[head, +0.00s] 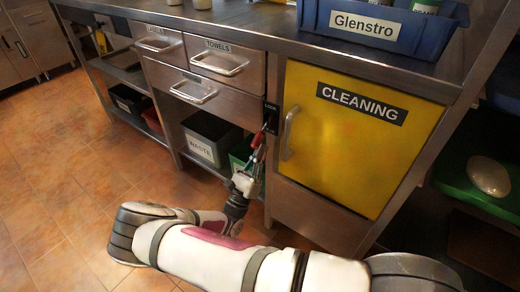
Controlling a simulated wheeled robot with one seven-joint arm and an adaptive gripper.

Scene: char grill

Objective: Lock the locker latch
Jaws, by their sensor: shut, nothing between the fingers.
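The locker has a yellow door (352,148) labelled CLEANING, and it looks closed in its steel frame. A metal handle (290,134) runs up its left side. A small dark latch plate (270,115) marked LOCK sits on the frame to the left of the handle. My gripper (264,136) is shut and empty, with its fingertips at the lower part of the latch plate. The fingers partly cover the latch, so its position cannot be told, nor whether they touch it.
Steel drawers, one labelled TOWELS (218,64), lie left of the locker. Below them are a WASTE bin (207,138) and a green bin (241,152) near my gripper. A blue crate (376,24) stands on the steel counter above. The tiled floor (60,180) at left is clear.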

